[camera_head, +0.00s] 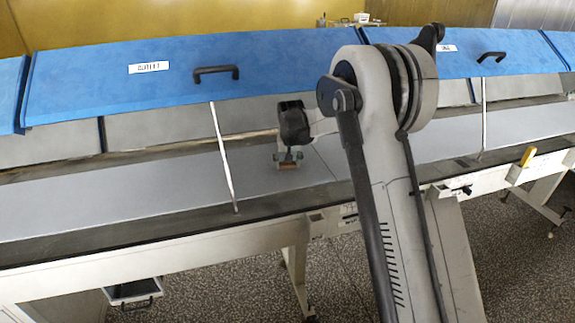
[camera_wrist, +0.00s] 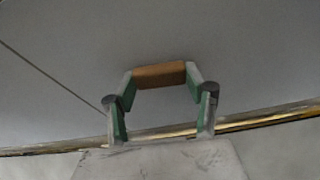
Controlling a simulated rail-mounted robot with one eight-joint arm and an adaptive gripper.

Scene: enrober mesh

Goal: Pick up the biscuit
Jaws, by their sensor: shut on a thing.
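The biscuit (camera_wrist: 158,75) is a small brown bar, seen in the wrist view between my two fingertips. In the head view the biscuit (camera_head: 287,166) is a small reddish-brown spot at the tip of my gripper (camera_head: 288,158). My gripper also shows in the wrist view (camera_wrist: 160,79), with green-lined fingers shut on the biscuit's two ends. The biscuit is over the grey belt (camera_head: 110,205). I cannot tell whether it touches the belt or is a little above it.
Blue hinged covers (camera_head: 120,75) with black handles (camera_head: 216,72) run behind the belt. A thin white strut (camera_head: 221,155) stands left of my gripper, another (camera_head: 484,115) farther right. A yellow part (camera_head: 527,156) sits on the front rail at right. The belt left of the gripper is clear.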

